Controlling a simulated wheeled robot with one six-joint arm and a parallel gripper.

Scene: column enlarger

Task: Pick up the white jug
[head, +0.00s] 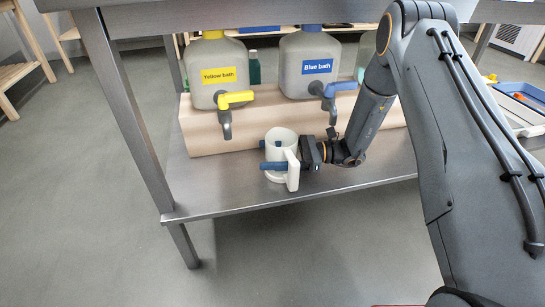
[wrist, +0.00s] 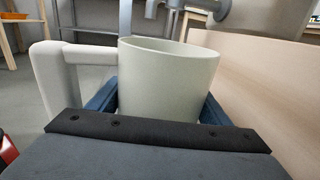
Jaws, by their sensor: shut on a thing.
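The white jug (head: 283,143) is on or just above the metal shelf, in front of the wooden block. I cannot tell whether its base touches the shelf. In the wrist view the jug (wrist: 165,80) fills the middle, upright, with its handle on the left. My gripper (head: 273,156) reaches it from the right, with its blue fingers on either side of the jug's body. The fingers also show in the wrist view (wrist: 158,104), shut on the jug. The jug's lower part is hidden behind my gripper in the wrist view.
A wooden block (head: 205,130) carries the yellow bath container (head: 216,97) and the blue bath container (head: 310,88). The yellow tap (head: 235,99) and the blue tap (head: 340,87) jut out over the shelf (head: 225,195). A table leg (head: 118,110) stands left. The shelf is bare left of the jug.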

